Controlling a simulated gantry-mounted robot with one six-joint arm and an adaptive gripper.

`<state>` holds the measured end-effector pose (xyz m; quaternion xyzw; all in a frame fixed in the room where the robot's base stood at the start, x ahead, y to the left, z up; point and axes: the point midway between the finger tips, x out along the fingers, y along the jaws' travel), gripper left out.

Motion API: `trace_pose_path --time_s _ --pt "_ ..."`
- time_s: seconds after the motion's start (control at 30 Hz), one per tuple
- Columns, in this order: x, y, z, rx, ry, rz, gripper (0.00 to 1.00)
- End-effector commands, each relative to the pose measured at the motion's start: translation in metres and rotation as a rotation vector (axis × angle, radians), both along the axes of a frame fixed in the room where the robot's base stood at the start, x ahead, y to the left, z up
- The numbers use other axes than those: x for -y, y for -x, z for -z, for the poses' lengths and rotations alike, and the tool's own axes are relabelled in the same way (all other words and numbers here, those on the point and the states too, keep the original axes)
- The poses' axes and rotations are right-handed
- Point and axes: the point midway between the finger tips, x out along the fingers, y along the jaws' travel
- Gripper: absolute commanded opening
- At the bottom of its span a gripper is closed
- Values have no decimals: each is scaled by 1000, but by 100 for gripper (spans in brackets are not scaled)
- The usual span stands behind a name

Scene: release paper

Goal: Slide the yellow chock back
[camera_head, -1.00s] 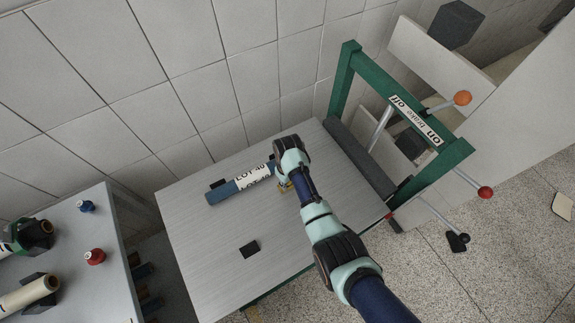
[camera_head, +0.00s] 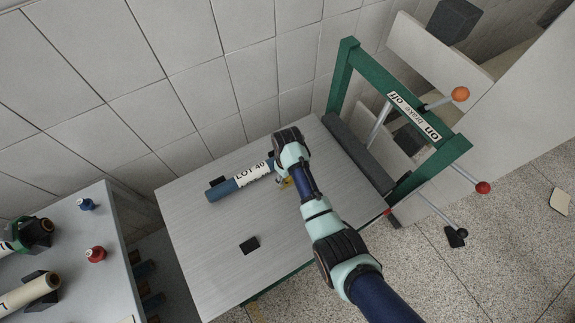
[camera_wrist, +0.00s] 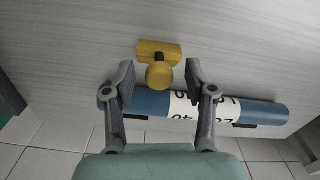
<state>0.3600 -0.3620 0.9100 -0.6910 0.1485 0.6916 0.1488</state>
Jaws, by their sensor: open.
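The yellow chock (camera_wrist: 158,48) with its round yellow knob (camera_wrist: 159,76) lies on the grey table top. In the head view only a small part of the chock (camera_head: 286,182) shows beside my arm. My gripper (camera_wrist: 160,73) is open, with one finger on each side of the knob; I cannot tell whether either finger touches it. The blue roll (camera_wrist: 265,112) with a white label lies just beyond the knob, behind the fingers. In the head view the roll (camera_head: 222,190) reads "LOT 40", and its right end is hidden by my gripper (camera_head: 280,160).
Dark blocks (camera_head: 217,181) sit along the roll's wall side. Another dark block (camera_head: 249,245) lies on the bare table (camera_head: 205,245). A side table (camera_head: 70,255) is at left.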

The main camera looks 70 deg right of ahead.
Motion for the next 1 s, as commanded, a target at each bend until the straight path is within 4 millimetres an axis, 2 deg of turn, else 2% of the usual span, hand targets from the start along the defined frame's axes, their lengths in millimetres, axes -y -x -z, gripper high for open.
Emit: trace_pose_path --time_s 0.2,0.4,0.53,1.0 --pt "1 -1 -56 4 4 0 56" --pt "0 0 -90 1 1 0 56" --pt "0 0 -98 -1 0 0 56" --pt "0 0 -98 -1 0 0 56"
